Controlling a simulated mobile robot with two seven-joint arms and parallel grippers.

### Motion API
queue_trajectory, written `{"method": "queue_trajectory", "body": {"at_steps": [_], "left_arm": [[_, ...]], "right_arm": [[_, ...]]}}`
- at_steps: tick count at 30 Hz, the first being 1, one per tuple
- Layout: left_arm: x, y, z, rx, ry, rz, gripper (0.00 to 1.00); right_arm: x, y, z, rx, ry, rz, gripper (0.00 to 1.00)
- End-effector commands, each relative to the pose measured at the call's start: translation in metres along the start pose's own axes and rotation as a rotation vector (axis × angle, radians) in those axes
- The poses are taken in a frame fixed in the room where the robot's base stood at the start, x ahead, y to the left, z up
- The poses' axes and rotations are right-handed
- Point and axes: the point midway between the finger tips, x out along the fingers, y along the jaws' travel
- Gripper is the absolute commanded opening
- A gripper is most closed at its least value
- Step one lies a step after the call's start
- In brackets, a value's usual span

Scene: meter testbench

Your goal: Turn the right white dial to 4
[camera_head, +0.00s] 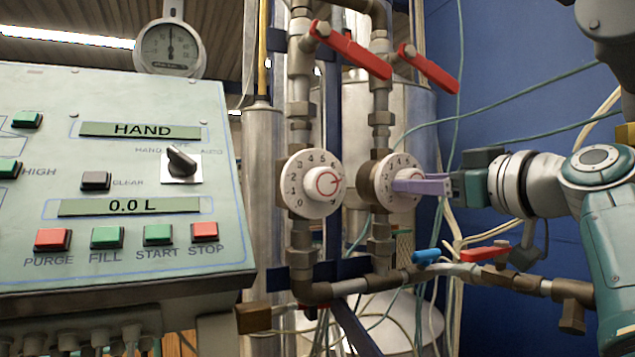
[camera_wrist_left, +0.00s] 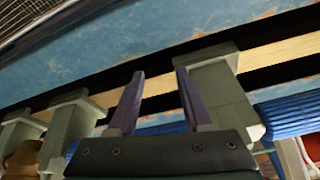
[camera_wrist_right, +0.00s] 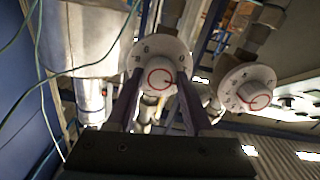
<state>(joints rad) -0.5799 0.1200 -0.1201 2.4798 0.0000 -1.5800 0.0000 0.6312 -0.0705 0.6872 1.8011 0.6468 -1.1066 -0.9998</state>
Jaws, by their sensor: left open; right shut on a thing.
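The right white dial (camera_head: 394,172) sits on the right-hand vertical pipe, with numbers around its face. My right gripper (camera_head: 402,186) reaches it from the right, its purple fingers over the dial's face. In the right wrist view the fingers stand on either side of the knob with a red ring on the same dial (camera_wrist_right: 161,60), and the gripper is shut on it. Which number the dial points to is hidden. The left white dial (camera_head: 311,184) is beside it and free. My left gripper (camera_wrist_left: 160,100) shows only in the left wrist view, open and empty.
A control panel (camera_head: 110,250) with displays reading HAND and 0.0 L stands at the left. Red lever handles (camera_head: 350,50) jut out above the dials. A blue valve handle (camera_head: 426,256) and loose cables lie below and right.

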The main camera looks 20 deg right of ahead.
Motion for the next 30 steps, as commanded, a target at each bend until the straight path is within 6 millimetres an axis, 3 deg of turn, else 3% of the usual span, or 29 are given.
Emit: {"method": "queue_trajectory", "body": {"at_steps": [11,30], "left_arm": [[-0.013,-0.001,-0.004,0.0,0.0,0.0,0.5],[-0.053,-0.002,-0.017,0.0,0.0,0.0,0.5]], "right_arm": [[0.0,0.0,-0.001,0.277,-0.005,-0.002,0.0],[0.0,0.0,-0.003,0.886,-0.003,0.0,0.0]]}}
